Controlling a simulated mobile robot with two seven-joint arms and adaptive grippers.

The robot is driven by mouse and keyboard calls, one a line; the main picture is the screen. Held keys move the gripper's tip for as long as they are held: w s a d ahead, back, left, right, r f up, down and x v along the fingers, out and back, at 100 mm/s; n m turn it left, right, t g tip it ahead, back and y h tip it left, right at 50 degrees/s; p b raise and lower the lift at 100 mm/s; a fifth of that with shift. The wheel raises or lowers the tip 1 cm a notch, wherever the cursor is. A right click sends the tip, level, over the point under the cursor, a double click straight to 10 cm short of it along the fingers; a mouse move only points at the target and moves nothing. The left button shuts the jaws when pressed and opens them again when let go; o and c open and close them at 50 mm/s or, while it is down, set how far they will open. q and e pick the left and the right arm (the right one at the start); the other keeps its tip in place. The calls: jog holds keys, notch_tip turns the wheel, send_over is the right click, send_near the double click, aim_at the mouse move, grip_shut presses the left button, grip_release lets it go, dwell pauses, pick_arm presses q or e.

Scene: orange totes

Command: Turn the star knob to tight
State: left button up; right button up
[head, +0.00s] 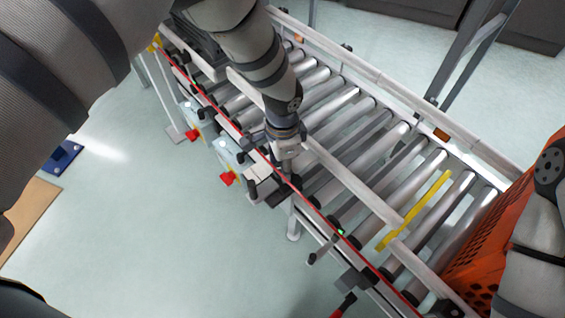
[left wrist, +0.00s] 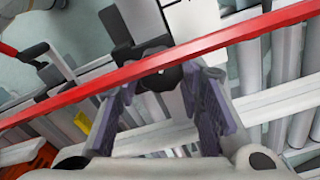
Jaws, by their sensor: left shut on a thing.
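The star knob (left wrist: 163,80) shows as a dark round piece between the fingertips in the left wrist view, partly hidden behind a red strip. My left gripper (left wrist: 160,88) has its two fingers on either side of the knob and is shut on it. In the head view my left gripper (head: 287,172) points down at the near side rail of the roller conveyor, and the knob is hidden there by the gripper. Any tight marking or the knob's turn angle is too small to tell. Only part of my right arm shows at the right edge; its gripper is out of view.
The roller conveyor (head: 343,105) runs diagonally, with a red strip (left wrist: 235,35) along its near side. An orange tote (head: 490,240) stands on it at the right, near a yellow bar (head: 415,212). Red knobs (head: 228,179) hang below the rail. The floor (head: 150,235) at left is mostly clear.

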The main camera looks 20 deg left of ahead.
pick_arm(q)
jog(key=o, duration=1.2)
jog(key=shift+c, duration=0.2)
notch_tip(320, 180, up, 12)
